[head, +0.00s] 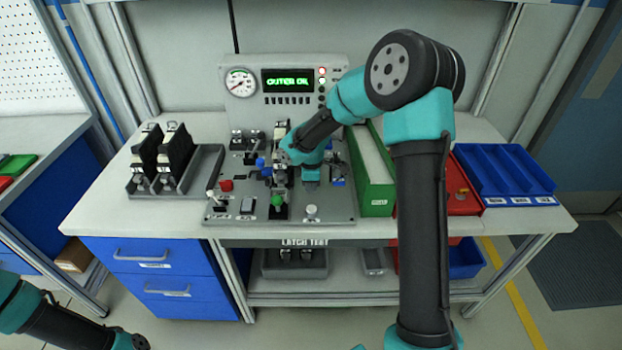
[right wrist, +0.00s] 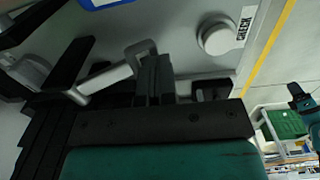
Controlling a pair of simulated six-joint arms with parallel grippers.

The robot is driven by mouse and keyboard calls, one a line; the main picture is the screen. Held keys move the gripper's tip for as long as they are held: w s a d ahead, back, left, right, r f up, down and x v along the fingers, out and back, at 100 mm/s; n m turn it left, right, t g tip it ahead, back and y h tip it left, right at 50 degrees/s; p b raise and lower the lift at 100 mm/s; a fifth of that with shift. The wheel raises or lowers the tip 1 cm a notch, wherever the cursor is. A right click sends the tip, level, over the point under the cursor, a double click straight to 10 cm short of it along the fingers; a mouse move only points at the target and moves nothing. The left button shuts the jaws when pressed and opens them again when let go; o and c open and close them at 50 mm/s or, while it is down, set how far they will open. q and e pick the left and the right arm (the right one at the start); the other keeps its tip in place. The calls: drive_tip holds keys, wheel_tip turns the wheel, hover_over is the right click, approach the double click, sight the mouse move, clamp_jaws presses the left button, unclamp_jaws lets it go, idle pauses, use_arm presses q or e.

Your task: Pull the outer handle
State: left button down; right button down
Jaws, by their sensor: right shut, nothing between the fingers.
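A grey control panel (head: 235,212) lies on the bench, with several levers, knobs and latches. My right gripper (head: 283,172) is low over its middle, partly hidden by my own wrist. In the right wrist view its dark fingers (right wrist: 154,78) are shut and empty. A pale grey bent handle (right wrist: 105,79) is right beside the fingers; I cannot tell whether they touch. Which handle is the outer one is not clear. A display (head: 288,80) behind the panel shows green text starting "OUTER". Part of my left arm shows at lower left; its gripper is out of view.
A white knob (right wrist: 216,36) labelled CHECK is near the fingers. A blue ball (head: 260,162), a green ball (head: 277,200) and a red button (head: 226,185) stand on the panel. A green bin (head: 377,207) is close on the right, and a black-and-grey fixture (head: 205,180) on the left.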

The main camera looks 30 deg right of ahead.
drive_tip(key=shift+s+f, duration=0.15)
drive_tip(key=shift+f, duration=0.1)
drive_tip(key=shift+a+r, duration=0.1)
drive_tip(key=s+a+r, duration=0.1)
drive_tip(key=s+r, duration=0.1)
drive_tip(key=r, duration=0.4)
drive_tip(key=s+a+r, duration=0.1)
drive_tip(key=s+r, duration=0.2)
drive_tip(key=r, duration=0.4)
drive_tip(key=shift+a, duration=0.35)
drive_tip(key=shift+w, duration=0.1)
